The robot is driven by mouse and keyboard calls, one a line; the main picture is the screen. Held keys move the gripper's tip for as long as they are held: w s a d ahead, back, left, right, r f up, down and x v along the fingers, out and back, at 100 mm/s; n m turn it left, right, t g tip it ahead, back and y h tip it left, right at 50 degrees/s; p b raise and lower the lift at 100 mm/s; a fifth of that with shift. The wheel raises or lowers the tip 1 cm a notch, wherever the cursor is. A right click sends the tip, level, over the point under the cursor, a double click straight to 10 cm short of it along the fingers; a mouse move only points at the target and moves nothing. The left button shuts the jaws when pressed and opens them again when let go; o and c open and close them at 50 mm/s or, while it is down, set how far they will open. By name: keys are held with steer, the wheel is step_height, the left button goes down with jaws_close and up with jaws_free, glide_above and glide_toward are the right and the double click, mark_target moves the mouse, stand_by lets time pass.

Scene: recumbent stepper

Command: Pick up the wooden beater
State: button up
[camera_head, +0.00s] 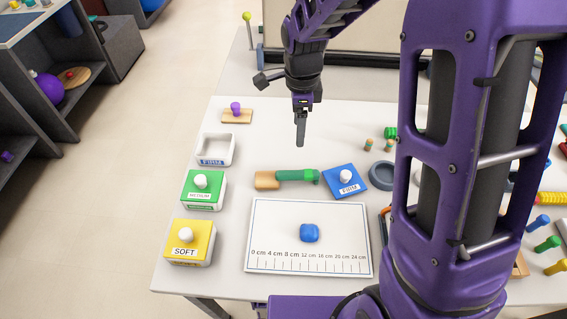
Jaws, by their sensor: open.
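The wooden beater, as best I can tell, is the piece with a tan wooden end and a green handle (290,177). It lies flat on the white table, its wooden end to the left and its green end to the right. My gripper (300,140) points down, above and behind the beater's middle in the picture, apart from it. The gripper is seen edge-on, so its fingers overlap; it is open and nothing shows between them.
A white measuring board (273,217) with blue putty lies in front. An open white box (216,149), green box (203,189) and yellow box (189,241) stand left.

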glide_above(293, 173)
steer(key=f, duration=1.1)
steer(key=shift+d+f+b, duration=0.25)
steer(key=shift+f+b, duration=0.05)
steer(key=shift+b, duration=0.05)
steer(key=shift+a+f, duration=0.15)
steer(key=shift+f, duration=1.45)
steer(key=shift+a+f, duration=0.1)
steer(key=shift+f, duration=1.45)
jaws_close()
